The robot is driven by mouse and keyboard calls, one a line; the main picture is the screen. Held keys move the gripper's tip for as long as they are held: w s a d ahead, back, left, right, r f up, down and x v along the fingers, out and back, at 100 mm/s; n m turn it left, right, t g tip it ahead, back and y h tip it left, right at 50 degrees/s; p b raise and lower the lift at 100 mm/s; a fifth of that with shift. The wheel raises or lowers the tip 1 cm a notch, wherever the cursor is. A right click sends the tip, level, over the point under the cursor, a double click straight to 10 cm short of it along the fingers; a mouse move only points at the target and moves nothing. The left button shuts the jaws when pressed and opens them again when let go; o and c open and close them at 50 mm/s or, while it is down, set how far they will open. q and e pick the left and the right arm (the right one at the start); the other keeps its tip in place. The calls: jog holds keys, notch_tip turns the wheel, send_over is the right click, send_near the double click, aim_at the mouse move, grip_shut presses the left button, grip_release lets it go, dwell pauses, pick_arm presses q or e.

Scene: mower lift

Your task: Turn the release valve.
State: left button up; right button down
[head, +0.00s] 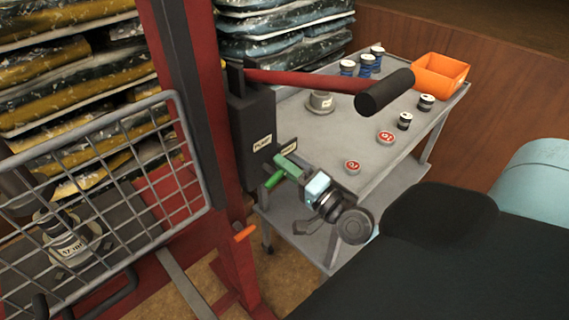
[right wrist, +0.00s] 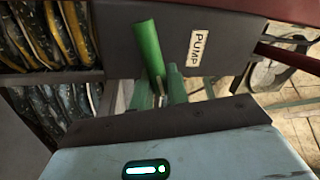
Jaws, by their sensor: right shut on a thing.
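The release valve's green handle (head: 274,180) sticks out low on the dark pump block (head: 252,125). In the right wrist view the green handle (right wrist: 148,48) stands up, tilted, against the block's face. My right gripper (head: 287,168) is at the block beside its PUMP label. Its fingers, seen in the wrist view (right wrist: 168,92), are closed around the lower end of the green handle; the exact contact is partly hidden by the gripper's body. My left gripper is not in view.
A red pump lever (head: 310,80) with a black grip (head: 384,92) reaches out above my right arm. A grey table (head: 350,190) behind carries an orange bin (head: 438,75), several small cans and red-topped discs. A wire cage (head: 110,190) and red post (head: 205,110) stand left.

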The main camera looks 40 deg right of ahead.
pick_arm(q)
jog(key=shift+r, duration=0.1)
pick_arm(e)
jog(key=shift+d+f+m+h, duration=0.15)
jog(key=shift+m+h, duration=0.1)
jog(key=shift+m, duration=0.7)
jog(key=shift+a+f+m+h, duration=0.15)
jog(key=shift+m+h, duration=0.1)
jog(key=shift+m, duration=0.7)
jog(key=shift+d, duration=0.1)
jog(key=c, duration=1.4)
grip_release()
jog(key=shift+f, duration=0.1)
